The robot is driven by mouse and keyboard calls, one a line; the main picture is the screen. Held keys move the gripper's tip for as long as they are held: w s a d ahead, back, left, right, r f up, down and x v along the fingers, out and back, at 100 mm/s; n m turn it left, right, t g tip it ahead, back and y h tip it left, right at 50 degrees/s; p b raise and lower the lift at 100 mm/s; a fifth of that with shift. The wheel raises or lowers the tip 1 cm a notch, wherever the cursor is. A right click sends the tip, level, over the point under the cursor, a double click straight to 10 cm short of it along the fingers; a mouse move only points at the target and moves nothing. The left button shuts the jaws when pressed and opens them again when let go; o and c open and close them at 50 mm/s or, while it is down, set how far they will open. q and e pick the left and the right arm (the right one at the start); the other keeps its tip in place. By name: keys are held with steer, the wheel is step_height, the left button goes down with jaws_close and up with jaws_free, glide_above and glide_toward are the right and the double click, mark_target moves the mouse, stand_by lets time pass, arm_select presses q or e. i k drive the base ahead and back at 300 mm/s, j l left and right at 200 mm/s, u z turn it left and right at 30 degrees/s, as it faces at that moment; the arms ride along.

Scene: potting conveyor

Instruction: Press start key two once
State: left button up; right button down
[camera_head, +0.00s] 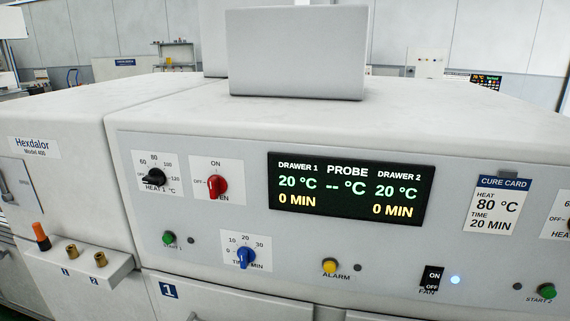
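The start 2 key is a round green button (546,291) at the lower right of the machine's front panel, with the label "START 2" below it. A small dark lamp (517,286) sits just left of it. The start 1 key, another green button (169,238), is at the lower left of the panel. The display (345,188) reads 20 °C and 0 MIN for both drawers, and dashes for the probe. Neither of my grippers shows in the head view.
The panel also carries a black heat knob (153,177), a red oven knob (217,186), a blue time knob (245,258), a yellow alarm button (329,266) and a fan switch (432,279). A cure card (497,205) reads 80 °C, 20 MIN. A ledge with brass fittings (100,259) juts out at left.

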mark_target(549, 292)
steer(key=z, duration=1.55)
